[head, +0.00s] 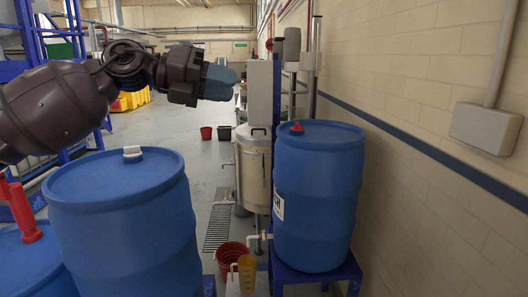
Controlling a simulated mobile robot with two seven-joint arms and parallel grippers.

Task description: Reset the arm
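My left arm reaches in from the left, raised over a large blue drum. My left gripper (221,80) points right, with its blue-grey fingers in front of a grey upright box. The fingers look close together from the side, and I cannot make out a gap. I see nothing hanging from them. My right gripper is not in this view.
A blue drum (128,225) with a white cap stands below my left arm. Another blue drum (318,195) with a red cap sits on a blue stand by the right wall. A steel tank (254,170), a red bucket (230,258) and a yellow jug (246,272) stand between them.

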